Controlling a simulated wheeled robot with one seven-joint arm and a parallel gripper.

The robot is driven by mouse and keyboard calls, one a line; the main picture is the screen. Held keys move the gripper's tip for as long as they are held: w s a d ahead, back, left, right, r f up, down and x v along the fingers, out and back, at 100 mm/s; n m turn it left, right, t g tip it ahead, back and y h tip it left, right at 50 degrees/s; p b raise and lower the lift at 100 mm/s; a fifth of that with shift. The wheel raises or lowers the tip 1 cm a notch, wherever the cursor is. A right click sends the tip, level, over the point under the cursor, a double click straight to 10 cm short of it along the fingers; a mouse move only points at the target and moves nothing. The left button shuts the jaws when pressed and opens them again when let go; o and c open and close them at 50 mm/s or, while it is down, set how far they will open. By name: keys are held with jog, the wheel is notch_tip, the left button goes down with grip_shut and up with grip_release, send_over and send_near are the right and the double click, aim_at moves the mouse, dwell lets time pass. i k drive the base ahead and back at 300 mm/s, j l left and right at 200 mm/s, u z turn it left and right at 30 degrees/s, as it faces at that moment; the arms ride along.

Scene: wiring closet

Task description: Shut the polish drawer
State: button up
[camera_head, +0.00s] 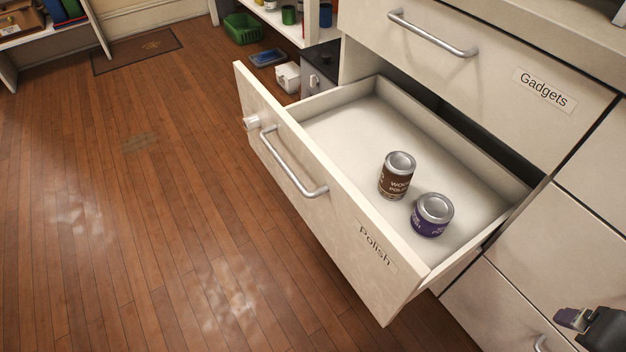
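The polish drawer (310,200) is pulled well out from the cream cabinet and shows its inside. A brown wood polish can (396,176) and a shorter purple can (432,215) stand upright inside. My gripper (574,319), dark with a purplish tip, shows only partly at the lower right corner. It is apart from the drawer, to the right of its front. Whether it is open or shut is unclear.
A shut "Gadgets" drawer (480,75) with a bar handle (432,36) sits above. Other cabinet fronts are at the right. A green basket (243,28), white box (288,77) and shelf stand behind. The wooden floor (150,220) in front is clear; a doormat (137,50) lies far left.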

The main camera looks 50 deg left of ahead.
aim_at(327, 151)
jog(key=l+u, duration=0.1)
jog(key=u, duration=0.8)
jog(key=k+u, duration=0.15)
jog(key=u, duration=0.3)
jog(key=l+u, duration=0.1)
jog(key=u, duration=0.3)
